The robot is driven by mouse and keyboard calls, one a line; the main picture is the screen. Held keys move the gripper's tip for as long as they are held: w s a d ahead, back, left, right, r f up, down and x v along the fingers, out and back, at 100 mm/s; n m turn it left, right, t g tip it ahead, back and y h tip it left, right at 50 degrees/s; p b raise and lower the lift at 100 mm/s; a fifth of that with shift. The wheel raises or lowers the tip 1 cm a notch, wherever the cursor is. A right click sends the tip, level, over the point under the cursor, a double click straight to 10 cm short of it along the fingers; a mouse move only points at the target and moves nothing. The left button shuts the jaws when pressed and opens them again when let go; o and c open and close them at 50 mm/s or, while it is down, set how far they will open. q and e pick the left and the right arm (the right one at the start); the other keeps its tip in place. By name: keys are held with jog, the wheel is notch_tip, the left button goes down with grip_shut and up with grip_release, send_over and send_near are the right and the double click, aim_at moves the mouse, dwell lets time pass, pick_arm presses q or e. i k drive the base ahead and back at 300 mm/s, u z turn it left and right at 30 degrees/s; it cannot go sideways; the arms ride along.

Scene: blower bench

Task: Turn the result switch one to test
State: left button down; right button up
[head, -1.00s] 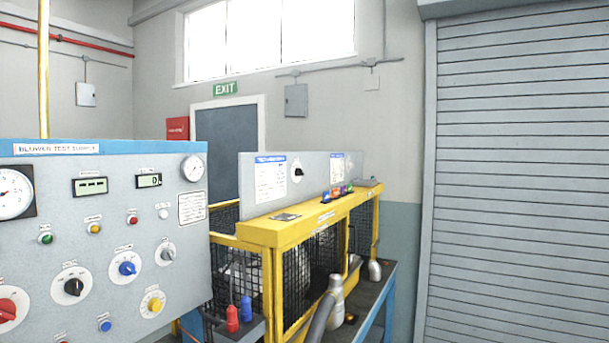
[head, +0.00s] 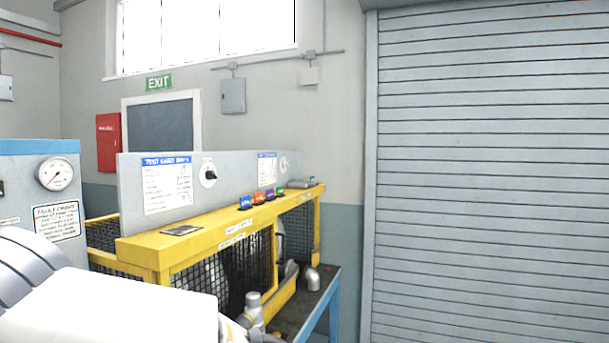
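A round switch with a black knob on a white dial (head: 208,174) sits on the grey upright panel (head: 130,195) behind the yellow guard, right of a blue-headed instruction sheet. A second, paler dial (head: 284,163) is farther along the panel. The labels at both dials are too small to read, so I cannot tell from them which is switch one. A white arm link of mine covers the lower left of the head view. Neither gripper shows.
The yellow guard frame (head: 150,250) with black mesh stands before the panel. Several small coloured items and a dark flat plate (head: 182,230) lie on its top rail. Metal pipe fittings (head: 312,279) sit on the bench. A grey roller shutter (head: 480,180) fills the right.

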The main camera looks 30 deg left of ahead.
aim_at(209, 174)
jog(key=z, duration=0.25)
jog(key=i, duration=1.75)
jog(key=u, duration=0.55)
